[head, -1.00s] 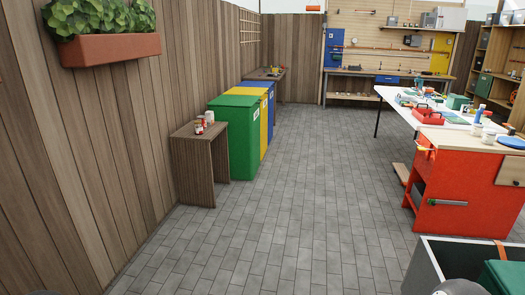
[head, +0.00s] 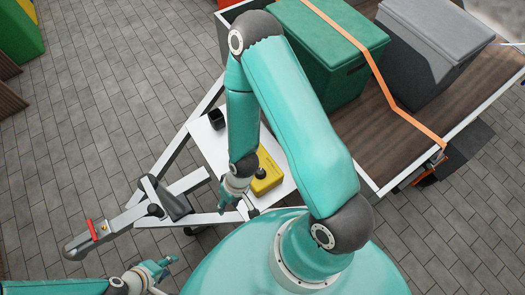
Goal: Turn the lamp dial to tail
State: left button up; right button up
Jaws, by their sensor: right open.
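A yellow box (head: 266,183) sits on the white plate of a trailer's drawbar, just left of my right arm. A small dark knob (head: 261,173), which looks like the lamp dial, stands on it. Its setting and any labels are too small to read. My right gripper (head: 229,202) is open, just left of and a little below the yellow box in the picture, and appears apart from the knob. My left gripper (head: 162,268) is low at the left over the paving, far from the box. Whether its fingers are open is unclear.
A black cup-like holder (head: 216,119) stands on the white plate. The drawbar with a red handle (head: 92,229) reaches left.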

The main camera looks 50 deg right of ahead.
aim_at(261, 175)
jog(key=z, duration=0.15)
jog(key=k, duration=0.7)
jog(key=z, duration=0.8)
jog(key=i, duration=0.4)
jog(key=u, duration=0.95)
